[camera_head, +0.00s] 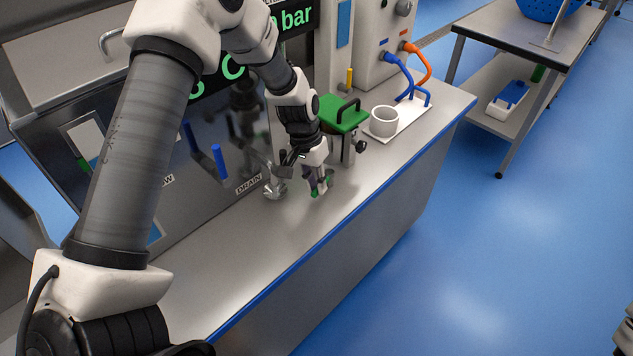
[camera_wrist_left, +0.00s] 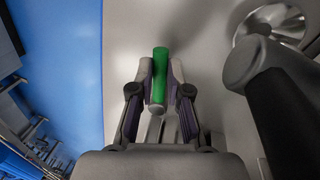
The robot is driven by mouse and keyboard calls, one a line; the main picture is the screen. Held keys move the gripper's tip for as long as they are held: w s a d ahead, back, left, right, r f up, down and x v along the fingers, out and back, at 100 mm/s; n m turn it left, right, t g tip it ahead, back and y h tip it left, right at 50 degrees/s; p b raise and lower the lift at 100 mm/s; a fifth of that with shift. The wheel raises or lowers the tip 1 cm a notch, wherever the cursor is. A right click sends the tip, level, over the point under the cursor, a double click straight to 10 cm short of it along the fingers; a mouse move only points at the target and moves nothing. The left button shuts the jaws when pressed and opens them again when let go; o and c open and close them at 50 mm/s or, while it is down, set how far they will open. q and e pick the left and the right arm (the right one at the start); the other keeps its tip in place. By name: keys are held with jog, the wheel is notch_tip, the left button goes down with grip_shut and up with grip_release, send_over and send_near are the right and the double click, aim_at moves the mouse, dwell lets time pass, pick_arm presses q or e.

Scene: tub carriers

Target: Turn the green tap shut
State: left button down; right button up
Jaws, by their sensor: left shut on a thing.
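The green tap's handle (camera_wrist_left: 160,68) is a green bar between the two finger pads of my left gripper (camera_wrist_left: 160,85) in the left wrist view. The pads lie close along both its sides, and the gripper is shut on it. In the head view, my left gripper (camera_head: 319,184) points down over the steel bench top beside the DRAIN label. Only small bits of the green handle (camera_head: 314,193) show there around the fingers. The tap's body is mostly hidden.
A metal fitting (camera_head: 274,188) stands just left of the gripper; a wide round metal dish (camera_wrist_left: 272,24) shows in the left wrist view. A green-topped block (camera_head: 343,114) with a black handle and a white cup (camera_head: 384,121) stand behind. The bench front (camera_head: 300,255) is clear.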

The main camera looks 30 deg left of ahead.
pick_arm(q)
jog(key=shift+f, duration=0.1)
jog(key=c, duration=1.1)
grip_release()
jog(key=shift+c, duration=0.2)
